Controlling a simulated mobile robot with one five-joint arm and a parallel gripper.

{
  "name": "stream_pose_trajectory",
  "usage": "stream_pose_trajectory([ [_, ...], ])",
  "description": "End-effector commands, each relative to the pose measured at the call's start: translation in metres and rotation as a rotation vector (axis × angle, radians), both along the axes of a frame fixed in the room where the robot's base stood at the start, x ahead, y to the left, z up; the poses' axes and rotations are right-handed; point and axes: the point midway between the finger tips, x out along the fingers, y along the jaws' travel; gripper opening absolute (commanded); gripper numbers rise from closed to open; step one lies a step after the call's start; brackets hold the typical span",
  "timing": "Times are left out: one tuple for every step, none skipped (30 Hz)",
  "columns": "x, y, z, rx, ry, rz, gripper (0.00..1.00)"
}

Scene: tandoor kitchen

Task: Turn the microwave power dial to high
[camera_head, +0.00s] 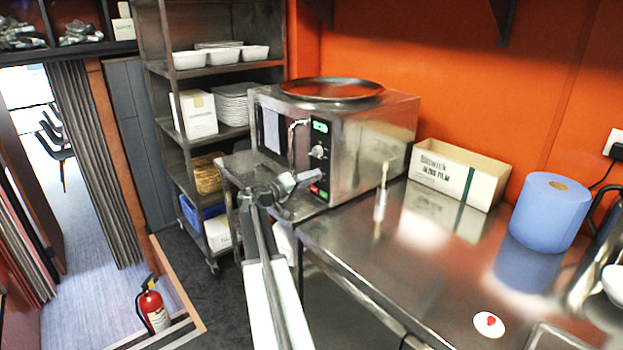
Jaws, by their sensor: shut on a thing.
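The microwave (365,150) is a steel box on the steel counter, with its door and control panel facing left. Its panel has a green display (320,127) at the top, a round knob (318,152) in the middle, and green and red buttons low down. My gripper (312,177) reaches the panel from the left, between the knob and the buttons. It is shut at the panel on what appears to be the power dial, which its fingers hide. The dial's setting cannot be read.
A dark round tray (332,89) lies on the microwave. A cardboard box (457,173) and a blue paper roll (546,212) stand on the counter to the right. A steel shelf rack (160,110) is behind left. A fire extinguisher (152,308) stands on the floor.

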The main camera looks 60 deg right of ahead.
Motion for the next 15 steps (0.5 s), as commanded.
stream_pose_trajectory([
  [-0.0031, 0.0002, -0.0013, 0.003, -0.002, -0.008, 0.0],
  [-0.0031, 0.0002, -0.0013, 0.003, -0.002, -0.008, 0.0],
  [-0.0031, 0.0002, -0.0013, 0.003, -0.002, -0.008, 0.0],
  [-0.0031, 0.0002, -0.0013, 0.003, -0.002, -0.008, 0.0],
  [-0.0031, 0.0002, -0.0013, 0.003, -0.002, -0.008, 0.0],
  [-0.003, 0.0001, -0.0013, 0.003, -0.002, -0.008, 0.0],
  [-0.003, 0.0001, -0.0013, 0.003, -0.001, -0.007, 0.36],
  [-0.0028, 0.0001, -0.0012, 0.004, -0.001, -0.007, 0.44],
  [-0.0024, 0.0001, -0.001, 0.003, -0.001, -0.007, 0.5],
  [-0.0022, 0.0001, -0.0009, 0.002, -0.001, -0.006, 0.5],
  [-0.0019, 0.0001, -0.0009, 0.002, -0.001, -0.005, 0.5],
  [-0.0017, 0.0001, -0.0008, 0.003, 0.0, -0.004, 0.5],
  [-0.0015, 0.0002, -0.0007, 0.002, 0.0, -0.003, 0.5],
  [-0.0013, 0.0001, -0.0005, 0.002, 0.0, -0.003, 0.5],
  [-0.0012, 0.0001, -0.0004, 0.002, 0.0, -0.003, 0.5],
])
